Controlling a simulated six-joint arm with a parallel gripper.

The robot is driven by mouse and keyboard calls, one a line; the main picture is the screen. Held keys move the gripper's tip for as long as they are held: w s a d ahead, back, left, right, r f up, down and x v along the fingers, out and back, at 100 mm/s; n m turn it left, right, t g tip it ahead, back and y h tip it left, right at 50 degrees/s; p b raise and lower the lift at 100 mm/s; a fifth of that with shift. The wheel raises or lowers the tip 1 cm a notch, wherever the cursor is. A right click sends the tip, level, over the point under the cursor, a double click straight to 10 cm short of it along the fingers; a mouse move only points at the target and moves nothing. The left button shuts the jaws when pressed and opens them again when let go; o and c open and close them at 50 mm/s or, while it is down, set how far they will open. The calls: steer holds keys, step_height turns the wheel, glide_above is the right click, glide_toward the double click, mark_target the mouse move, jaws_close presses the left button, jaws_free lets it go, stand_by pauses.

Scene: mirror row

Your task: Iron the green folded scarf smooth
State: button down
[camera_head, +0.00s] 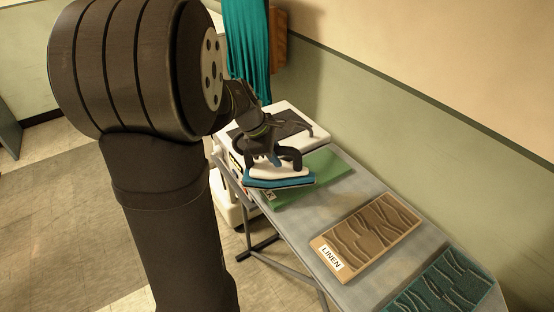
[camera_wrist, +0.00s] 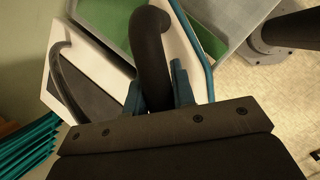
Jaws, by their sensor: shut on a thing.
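The green folded scarf (camera_head: 322,172) lies flat on the grey ironing board near its far end, and its visible part looks smooth. My gripper (camera_head: 277,158) is shut on the handle of a white and teal iron (camera_head: 280,178). The iron is over the scarf's left part and hides some of it; I cannot tell whether its sole touches the cloth. In the wrist view, the dark iron handle (camera_wrist: 152,50) sits between my teal fingertips (camera_wrist: 158,85), with the green scarf (camera_wrist: 118,22) beyond it.
A brown creased cloth (camera_head: 368,234) labelled LINEN and a dark teal creased cloth (camera_head: 443,284) lie nearer on the board (camera_head: 296,222). A white station with a dark top (camera_head: 290,118) stands at the far end. Teal cloth (camera_head: 247,45) hangs behind it. The wall runs along the right.

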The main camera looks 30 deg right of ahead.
steer(key=shift+r, duration=2.6)
steer(key=w+a+f+m+g, duration=0.1)
steer(key=w+a+f+m, duration=0.1)
steer(key=w+a+f, duration=0.5)
steer(key=w+a+m+y, duration=0.1)
steer(key=w+a, duration=0.4)
steer(key=a, duration=0.5)
steer(key=w+a+f+m+g, duration=0.1)
steer(key=w+a+f+m, duration=0.1)
steer(key=w+a+f, duration=0.5)
steer(key=s+a+f+m+g+y, duration=0.1)
steer(key=s+a+f+m, duration=0.3)
steer(key=a+f, duration=0.6)
step_height(320, 180, down, 3)
steer(key=shift+s+a+r, duration=0.2)
steer(key=shift+s+a, duration=0.05)
steer(key=shift+s, duration=0.35)
